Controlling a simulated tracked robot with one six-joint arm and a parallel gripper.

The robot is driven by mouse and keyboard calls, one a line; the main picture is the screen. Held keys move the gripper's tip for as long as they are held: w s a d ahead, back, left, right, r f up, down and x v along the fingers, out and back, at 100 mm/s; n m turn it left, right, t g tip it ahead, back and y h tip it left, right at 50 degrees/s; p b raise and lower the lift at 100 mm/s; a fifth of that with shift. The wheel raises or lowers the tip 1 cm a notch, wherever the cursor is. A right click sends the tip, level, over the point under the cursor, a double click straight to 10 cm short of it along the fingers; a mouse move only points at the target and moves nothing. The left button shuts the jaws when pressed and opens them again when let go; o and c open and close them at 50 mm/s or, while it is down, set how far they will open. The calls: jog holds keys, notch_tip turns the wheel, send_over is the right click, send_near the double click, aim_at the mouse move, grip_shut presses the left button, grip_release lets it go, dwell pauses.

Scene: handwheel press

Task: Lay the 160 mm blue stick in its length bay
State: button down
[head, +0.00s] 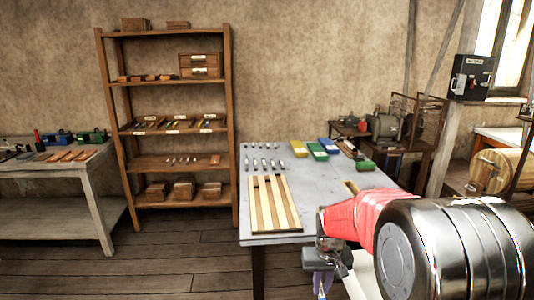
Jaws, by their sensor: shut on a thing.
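My gripper (326,262) is at the lower middle, just off the front right of the grey table (320,178). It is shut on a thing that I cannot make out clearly. A narrow bluish-purple piece shows below it, partly hidden by my gripper. I cannot tell whether this is the blue stick. A pale wooden board (273,205) with darker strips lies on the table, to the left of my gripper and apart from it. Small coloured pieces lie in a labelled tray (172,131) on the shelf; their lengths and any bay sizes are too small to read.
Several small metal pieces (264,162) stand at the table's back left. The wooden shelf unit (230,110) is behind the table, and a workbench (60,205) is at the left. Floor between them is clear.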

jog(key=s+f, duration=0.4)
jog(key=f, duration=1.1)
